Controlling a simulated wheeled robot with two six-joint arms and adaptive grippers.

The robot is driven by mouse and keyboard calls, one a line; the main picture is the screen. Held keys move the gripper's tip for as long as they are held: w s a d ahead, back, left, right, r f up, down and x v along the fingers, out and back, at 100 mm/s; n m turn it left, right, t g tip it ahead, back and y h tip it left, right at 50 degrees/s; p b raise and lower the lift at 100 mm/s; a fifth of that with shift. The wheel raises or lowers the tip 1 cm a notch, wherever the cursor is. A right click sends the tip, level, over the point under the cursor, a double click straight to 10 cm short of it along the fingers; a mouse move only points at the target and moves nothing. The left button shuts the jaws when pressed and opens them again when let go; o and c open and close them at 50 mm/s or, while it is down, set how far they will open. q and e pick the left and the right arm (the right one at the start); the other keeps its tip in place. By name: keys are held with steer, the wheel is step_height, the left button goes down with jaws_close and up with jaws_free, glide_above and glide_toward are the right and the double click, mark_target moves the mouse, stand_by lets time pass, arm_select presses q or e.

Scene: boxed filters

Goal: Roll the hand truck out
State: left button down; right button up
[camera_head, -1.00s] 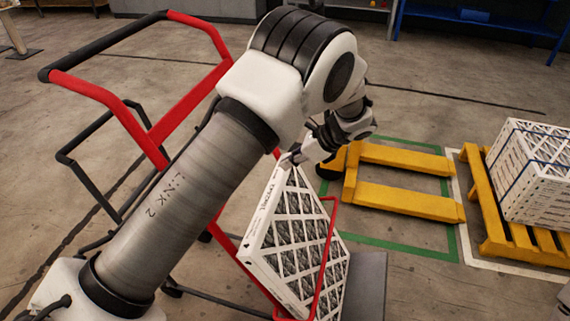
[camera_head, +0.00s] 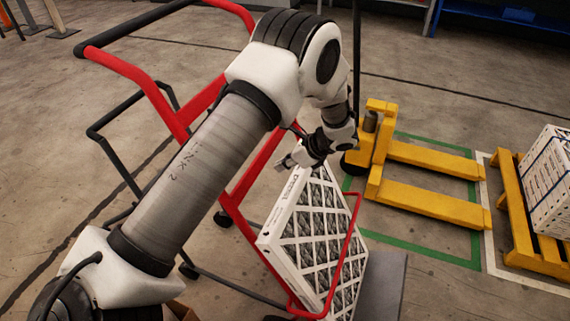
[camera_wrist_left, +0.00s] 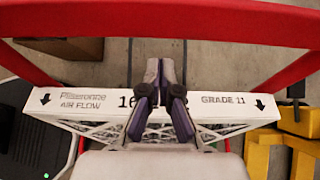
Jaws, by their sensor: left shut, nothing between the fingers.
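The hand truck (camera_head: 243,192) has a red tube frame, black handle grips and a grey toe plate (camera_head: 384,285). A white-framed pleated filter (camera_head: 318,240) leans upright against its frame, behind a red front hoop. My left arm reaches across the truck and hides part of the frame. My left gripper (camera_head: 291,158) is shut and empty at the filter's top edge. In the left wrist view, the shut fingers (camera_wrist_left: 160,75) lie over the filter's printed edge (camera_wrist_left: 80,102), below the red crossbar (camera_wrist_left: 160,20). I cannot tell whether they touch it. My right gripper is out of view.
A yellow pallet jack (camera_head: 425,203) stands right of the truck inside a green floor outline. A yellow pallet (camera_head: 515,205) with strapped white filters (camera_head: 553,185) is at the far right. Concrete floor (camera_head: 165,65) is open behind the truck. Blue shelving (camera_head: 500,20) stands at the back.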

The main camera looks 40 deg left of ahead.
arm_select(q)
steer(key=s+a+p, duration=0.1)
steer(key=s+a, duration=0.1)
steer(key=a, duration=0.6)
steer(key=shift+p, duration=0.3)
